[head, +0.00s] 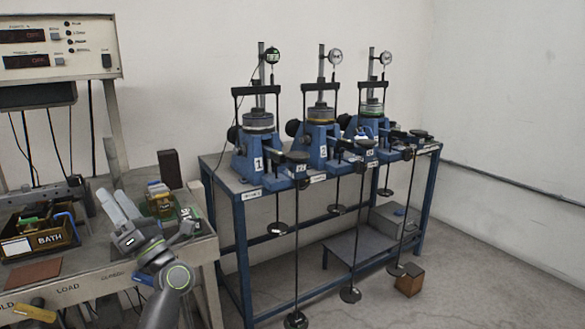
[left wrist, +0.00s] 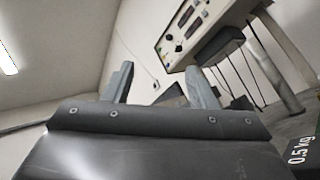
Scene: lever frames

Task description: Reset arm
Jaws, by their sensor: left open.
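My left gripper (head: 118,203) is raised over the bench at the left in the head view. Its two pale fingers are apart, with nothing between them. In the left wrist view its fingers (left wrist: 161,86) also stand apart and empty, with wall and equipment behind them. Three blue lever frames (head: 254,152) (head: 316,143) (head: 368,135) stand in a row on a blue-legged table (head: 240,185), well to the right of the gripper. Each has a dial gauge on top and hanging rods with dark discs. My right gripper is in neither view.
A display box (head: 60,48) stands behind, also in the left wrist view (left wrist: 180,32). A wooden block (head: 409,280) lies on the floor.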

